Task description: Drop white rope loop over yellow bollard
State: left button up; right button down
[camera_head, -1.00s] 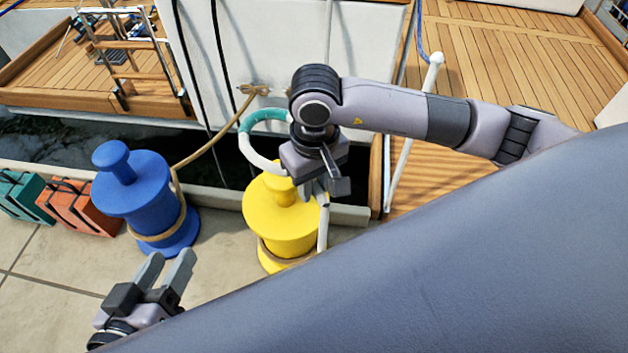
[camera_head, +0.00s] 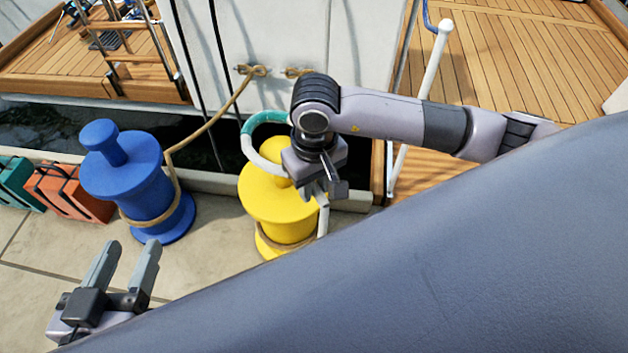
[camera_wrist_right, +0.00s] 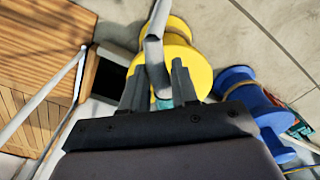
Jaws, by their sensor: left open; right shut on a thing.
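The yellow bollard (camera_head: 278,212) stands on the quay, and it also shows in the right wrist view (camera_wrist_right: 188,62). My right gripper (camera_head: 318,190) is shut on the white rope loop (camera_head: 258,160), just above the bollard's right side. The loop has a teal section (camera_head: 262,119) behind the bollard top. Its white left part is beside the bollard's head, and a white strand hangs down at the right. The gripper hides part of the loop, so I cannot tell whether it encircles the head. In the right wrist view my right gripper (camera_wrist_right: 159,80) pinches the strand. My left gripper (camera_head: 127,254) is open and empty at lower left.
A blue bollard (camera_head: 140,185) with a tan rope (camera_head: 205,130) running to the boat stands left of the yellow one. Orange (camera_head: 66,192) and teal (camera_head: 18,183) cases sit further left. A white post (camera_head: 420,95) and wooden deck (camera_head: 500,55) lie at right.

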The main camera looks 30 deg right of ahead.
jog(key=shift+f, duration=5.3)
pick_arm(q)
jog(key=shift+a, duration=0.1)
pick_arm(e)
jog(key=c, duration=0.8)
grip_release()
notch_tip(320, 180, up, 6)
jog(key=p, duration=0.2)
jog(key=shift+f+p, duration=0.1)
jog(key=shift+p, duration=0.3)
pick_arm(q)
jog(key=shift+w+d+f+n+g, duration=0.15)
jog(key=shift+d+n+g, duration=0.1)
jog(key=shift+d, duration=0.2)
jog(key=shift+w+d+n+g, duration=0.1)
jog(key=shift+d+n+g, duration=0.15)
jog(key=shift+d, duration=0.15)
pick_arm(e)
jog(key=shift+r, duration=0.65)
